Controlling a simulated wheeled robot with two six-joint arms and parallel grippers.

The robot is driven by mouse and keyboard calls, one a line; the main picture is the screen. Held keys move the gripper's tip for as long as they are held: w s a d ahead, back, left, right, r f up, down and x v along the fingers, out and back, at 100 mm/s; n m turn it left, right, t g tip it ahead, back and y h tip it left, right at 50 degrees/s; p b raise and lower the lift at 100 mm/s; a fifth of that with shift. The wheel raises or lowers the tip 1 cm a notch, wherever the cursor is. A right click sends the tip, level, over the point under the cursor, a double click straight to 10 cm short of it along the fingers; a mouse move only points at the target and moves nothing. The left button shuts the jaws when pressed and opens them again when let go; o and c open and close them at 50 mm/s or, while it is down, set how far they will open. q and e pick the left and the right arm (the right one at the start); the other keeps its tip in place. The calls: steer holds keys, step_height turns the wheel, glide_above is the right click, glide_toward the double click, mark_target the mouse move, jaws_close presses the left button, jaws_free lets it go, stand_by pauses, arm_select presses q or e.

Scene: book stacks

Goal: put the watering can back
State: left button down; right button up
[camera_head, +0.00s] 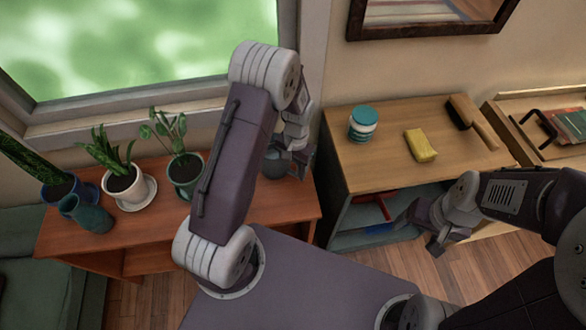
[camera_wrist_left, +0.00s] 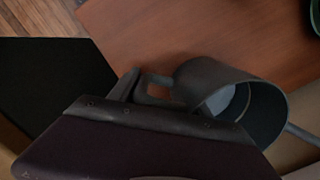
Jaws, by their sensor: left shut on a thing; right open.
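The watering can (camera_wrist_left: 232,98) is dark grey with an open round top and a thin spout at the right in the left wrist view. In the head view a small part of it (camera_head: 274,166) shows beside my left arm, at the right end of the reddish wooden shelf. My left gripper (camera_wrist_left: 152,88) is shut on its handle; in the head view this gripper (camera_head: 299,160) is partly hidden by my arm. I cannot tell whether the can touches the shelf. My right gripper (camera_head: 420,232) is open and empty, in front of the cabinet at the right.
On the wooden shelf (camera_head: 125,238) stand several potted plants, such as a white pot (camera_head: 121,183) and a green pot (camera_head: 184,174), and a teal vase (camera_head: 88,214). The lighter cabinet top (camera_head: 372,172) holds a jar (camera_head: 362,123), yellow sponge (camera_head: 420,145) and brush (camera_head: 472,119).

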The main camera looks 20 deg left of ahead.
arm_select(q)
steer(key=shift+f, duration=0.1)
steer(key=shift+c, duration=2.4)
jaws_free()
step_height(320, 180, up, 12)
steer(key=w+p, duration=0.1)
steer(key=p, duration=0.1)
steer(key=s+r+n+t, duration=0.2)
steer(key=s+r, duration=0.1)
steer(key=s, duration=1)
step_height(320, 180, up, 7)
steer(key=p, duration=0.7)
steer(key=shift+d+f, duration=0.15)
steer(key=shift+d, duration=0.3)
